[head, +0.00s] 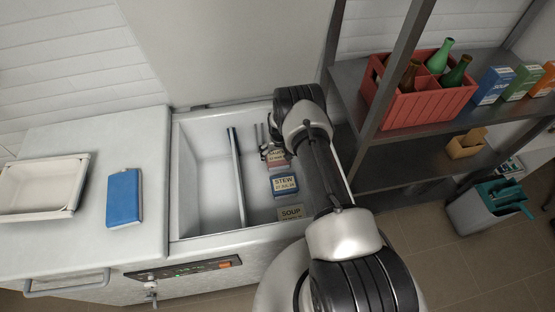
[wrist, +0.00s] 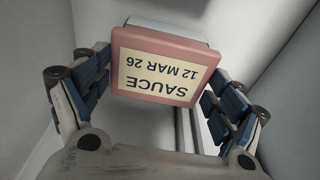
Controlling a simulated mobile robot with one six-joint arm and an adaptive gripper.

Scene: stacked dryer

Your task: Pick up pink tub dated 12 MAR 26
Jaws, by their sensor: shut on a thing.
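The pink tub (wrist: 203,54) fills the middle of the wrist view, its cream label reading SAUCE 12 MAR 26 upside down. My gripper (wrist: 158,85) is shut on it, with blue-padded fingers at its left and right sides. In the head view, my gripper (head: 268,152) is inside the right compartment of the white chest, at the far end. The pink tub (head: 279,162) shows there only in part, behind my arm. I cannot tell whether it touches the floor of the chest.
A blue STEW tub (head: 285,194) and a SOUP tub (head: 291,213) stand nearer in the same compartment. A divider (head: 238,175) separates the empty left compartment. A white tray (head: 40,215) and blue book-like object (head: 124,198) lie on the lid. A shelf with a red crate (head: 425,105) stands right.

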